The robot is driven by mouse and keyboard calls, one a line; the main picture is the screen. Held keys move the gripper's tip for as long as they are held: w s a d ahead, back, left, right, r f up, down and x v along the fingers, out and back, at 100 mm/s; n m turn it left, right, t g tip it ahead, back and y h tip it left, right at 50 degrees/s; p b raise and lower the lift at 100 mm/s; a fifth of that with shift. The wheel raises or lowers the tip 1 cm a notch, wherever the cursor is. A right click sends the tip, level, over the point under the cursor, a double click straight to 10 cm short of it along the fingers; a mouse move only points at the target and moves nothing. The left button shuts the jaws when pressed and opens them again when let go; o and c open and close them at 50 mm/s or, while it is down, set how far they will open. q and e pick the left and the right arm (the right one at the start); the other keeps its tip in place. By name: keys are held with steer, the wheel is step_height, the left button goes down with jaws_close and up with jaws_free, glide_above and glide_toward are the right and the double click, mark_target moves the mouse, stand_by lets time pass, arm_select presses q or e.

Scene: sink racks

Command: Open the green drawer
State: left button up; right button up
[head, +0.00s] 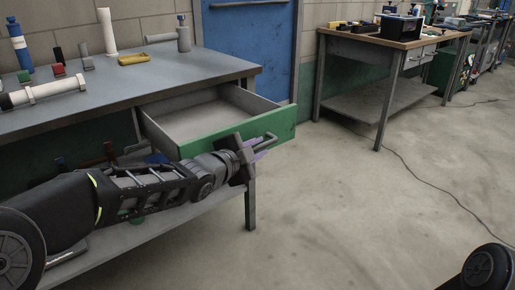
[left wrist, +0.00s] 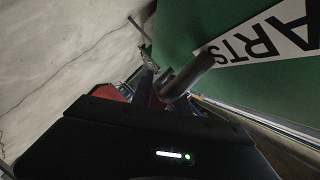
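The green drawer (head: 222,135) under the grey workbench is pulled well out, and its empty light interior shows in the head view. Its green front also fills the upper right of the left wrist view (left wrist: 235,22), with part of a white label reading "ARTS". A metal bar handle (left wrist: 190,74) stands out from the front. My left gripper (head: 257,148), with purple fingers, is at the handle, close in front of the drawer front. The frames do not show clearly whether its fingers are closed around the bar. My right gripper is not in view.
The grey workbench (head: 215,66) carries bottles, a white tube and small blocks. A lower shelf (head: 190,217) runs beneath it. A second table (head: 385,42) stands at the back right. The concrete floor (head: 330,200) right of the drawer is clear, apart from a cable farther right.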

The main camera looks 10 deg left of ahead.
arm_select(q)
steer(key=shift+o, duration=1.3)
steer(key=p+v, duration=0.2)
steer(key=v, duration=0.5)
steer(key=shift+s, duration=0.35)
steer(key=shift+a, duration=0.2)
